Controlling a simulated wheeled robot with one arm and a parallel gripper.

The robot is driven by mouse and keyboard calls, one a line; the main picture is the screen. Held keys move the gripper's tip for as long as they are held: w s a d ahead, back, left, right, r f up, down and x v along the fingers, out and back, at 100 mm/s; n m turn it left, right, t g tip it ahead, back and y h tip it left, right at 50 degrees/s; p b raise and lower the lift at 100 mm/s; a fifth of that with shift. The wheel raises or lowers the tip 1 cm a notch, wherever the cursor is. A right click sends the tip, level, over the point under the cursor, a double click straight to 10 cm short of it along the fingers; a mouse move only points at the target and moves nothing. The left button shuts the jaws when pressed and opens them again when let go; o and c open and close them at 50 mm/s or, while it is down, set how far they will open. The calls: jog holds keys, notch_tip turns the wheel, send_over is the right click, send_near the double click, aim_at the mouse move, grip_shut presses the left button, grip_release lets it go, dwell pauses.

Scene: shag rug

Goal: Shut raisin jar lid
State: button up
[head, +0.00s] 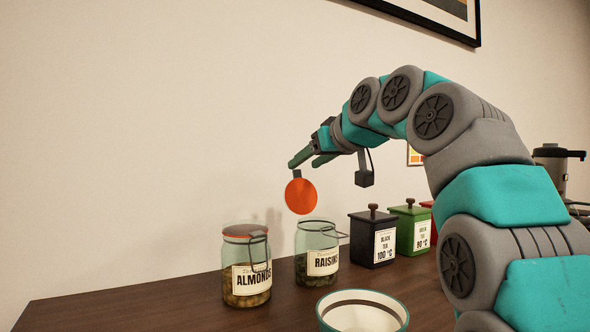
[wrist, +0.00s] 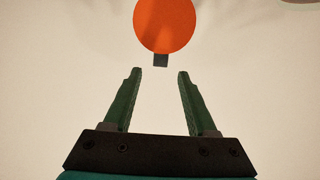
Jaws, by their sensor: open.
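The raisin jar (head: 317,262) is clear glass with a "RAISINS" label and stands on the dark wooden counter. Its top looks open. Its round orange lid (head: 301,196) is raised steeply above the jar's left side, with a small grey tab at its upper edge. The hinge is hard to make out. My gripper (head: 302,163) is open and empty, close above the lid's tab. In the wrist view the lid (wrist: 165,25) and its tab lie just beyond the two green fingertips (wrist: 159,75). Whether a finger touches the tab cannot be told.
An almond jar (head: 246,278) with its red-orange lid down stands to the left. A bowl (head: 362,313) is in front. A black tea tin (head: 373,238) and a green tin (head: 412,228) stand to the right. The wall (head: 130,140) is behind; the counter's left end (head: 110,308) is clear.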

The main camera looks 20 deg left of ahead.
aim_at(297, 170)
jog(key=x, duration=0.5)
jog(key=shift+a+f+p, duration=0.1)
jog(key=shift+a+p, duration=0.05)
jog(key=shift+p, duration=0.25)
jog(key=shift+c, duration=0.3)
grip_shut()
dwell(0.6)
